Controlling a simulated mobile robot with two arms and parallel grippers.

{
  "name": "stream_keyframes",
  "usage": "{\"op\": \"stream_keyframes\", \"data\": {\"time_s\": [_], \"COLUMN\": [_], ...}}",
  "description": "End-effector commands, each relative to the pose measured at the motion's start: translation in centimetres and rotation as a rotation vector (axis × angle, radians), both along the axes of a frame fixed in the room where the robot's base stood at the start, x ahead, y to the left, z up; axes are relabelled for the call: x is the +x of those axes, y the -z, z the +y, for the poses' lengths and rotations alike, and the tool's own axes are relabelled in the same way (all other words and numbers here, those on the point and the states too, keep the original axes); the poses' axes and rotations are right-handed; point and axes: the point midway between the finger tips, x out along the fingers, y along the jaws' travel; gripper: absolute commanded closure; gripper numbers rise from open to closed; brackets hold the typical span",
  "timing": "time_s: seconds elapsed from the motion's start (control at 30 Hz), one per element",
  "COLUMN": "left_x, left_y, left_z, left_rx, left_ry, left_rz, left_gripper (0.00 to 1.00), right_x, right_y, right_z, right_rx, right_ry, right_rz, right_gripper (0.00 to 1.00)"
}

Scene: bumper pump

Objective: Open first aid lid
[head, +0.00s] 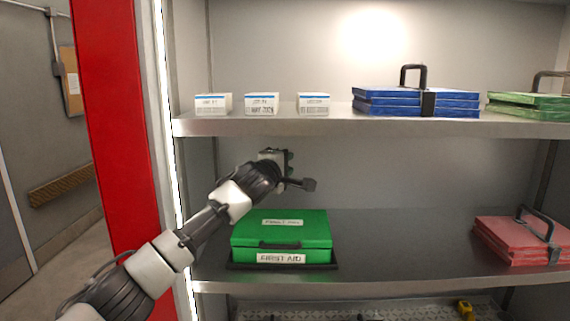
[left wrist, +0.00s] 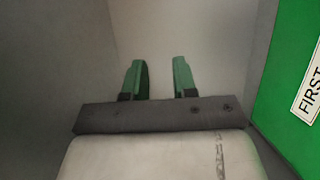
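A green first aid box (head: 281,229) sits on a black tray (head: 238,266) on the lower shelf, its lid closed. A dark handle and white labels show on its lid and front. In the left wrist view, part of the green box (left wrist: 290,90) with a "FIRST" label shows at the right edge. My left gripper (head: 290,165) is above and behind the box, apart from it. In the left wrist view its two green fingers (left wrist: 160,75) are spread with nothing between them. My right gripper is in neither view.
The upper shelf (head: 400,125) holds small white boxes (head: 262,104), a blue stack (head: 415,100) and green cases (head: 530,105). A red case (head: 522,240) lies at the lower shelf's right. The shelf between it and the first aid box is clear. A red post (head: 113,120) stands at left.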

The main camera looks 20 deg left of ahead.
Motion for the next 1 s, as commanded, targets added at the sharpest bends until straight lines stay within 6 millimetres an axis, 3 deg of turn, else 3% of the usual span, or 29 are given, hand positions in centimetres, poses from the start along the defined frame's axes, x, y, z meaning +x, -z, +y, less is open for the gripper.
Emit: {"op": "stream_keyframes", "data": {"time_s": [0.03,0.17,1.0], "left_x": [-0.01,-0.01,-0.02], "left_y": [0.00,0.00,0.00], "left_z": [0.00,0.00,0.01], "left_rx": [0.000,0.000,0.000], "left_ry": [0.000,0.000,0.000], "left_rz": [0.000,0.000,0.000], "left_gripper": [0.81,1.00,1.00], "right_x": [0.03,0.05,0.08], "right_y": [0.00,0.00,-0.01], "right_z": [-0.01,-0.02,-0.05], "right_rx": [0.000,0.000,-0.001], "right_ry": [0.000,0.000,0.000], "right_rz": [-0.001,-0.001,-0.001], "right_gripper": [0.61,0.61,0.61]}}
